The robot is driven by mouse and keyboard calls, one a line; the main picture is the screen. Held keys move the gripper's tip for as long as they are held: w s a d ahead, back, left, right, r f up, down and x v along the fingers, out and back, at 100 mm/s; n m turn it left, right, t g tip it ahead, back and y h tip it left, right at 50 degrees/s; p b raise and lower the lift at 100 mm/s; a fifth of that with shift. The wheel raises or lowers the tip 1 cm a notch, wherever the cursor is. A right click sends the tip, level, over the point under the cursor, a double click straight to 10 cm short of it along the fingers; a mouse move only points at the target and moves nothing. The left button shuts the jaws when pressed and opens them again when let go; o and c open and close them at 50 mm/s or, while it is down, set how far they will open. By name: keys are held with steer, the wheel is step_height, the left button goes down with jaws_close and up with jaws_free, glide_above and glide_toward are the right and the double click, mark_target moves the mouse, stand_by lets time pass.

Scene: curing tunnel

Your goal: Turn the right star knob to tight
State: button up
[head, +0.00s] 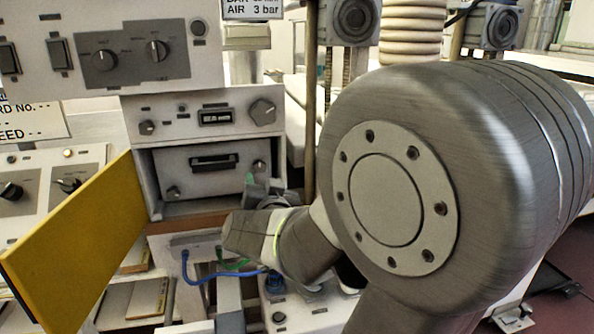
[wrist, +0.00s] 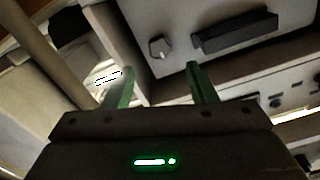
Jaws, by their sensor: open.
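A drawer-like front with a black bar handle (head: 213,162) sits in the open bay of the grey cabinet. The right star knob (head: 259,167) is at its right side, partly covered by my gripper. A left knob (head: 173,192) is at its lower left. In the wrist view the picture is turned, and the right star knob (wrist: 158,46) shows left of the black handle (wrist: 235,32). My gripper (head: 262,185) is at the bay's right edge. Its green fingers (wrist: 160,82) are apart and empty, with the knob beyond their tips and between them. I see no contact.
A yellow door (head: 75,235) stands open at the bay's left. The bay's right side wall (head: 280,150) is close to my gripper. Above is a panel with a small display (head: 216,117) and knobs. Blue hoses (head: 215,277) lie below the bay.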

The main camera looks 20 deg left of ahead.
mark_target(260, 168)
steer(key=x, duration=0.7)
steer(key=c, duration=1)
